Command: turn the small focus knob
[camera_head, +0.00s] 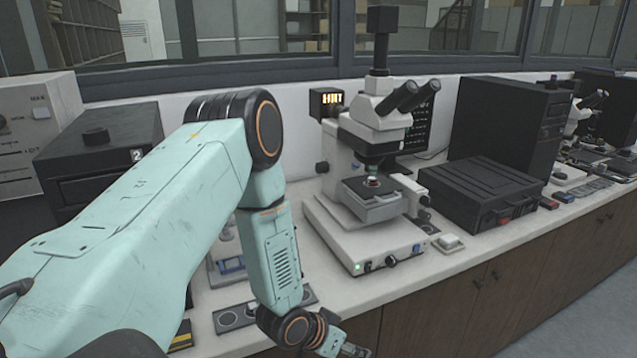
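A white microscope (370,180) with black eyepieces stands upright on the counter, right of the middle. Dark knobs (424,201) stick out on the right side of its body, beside the stage. Another dark knob (322,167) shows on its left side. More small knobs (391,261) sit on the front of its base. I cannot tell which one is the small focus knob. My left gripper (352,349) is at the bottom edge of the view, low in front of the counter and apart from the microscope. Its fingers are mostly cut off. My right gripper is not in view.
A black case (480,190) and a black tower (510,125) stand right of the microscope. A dark box (98,150) marked 2 stands at left. My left arm covers much of the left side.

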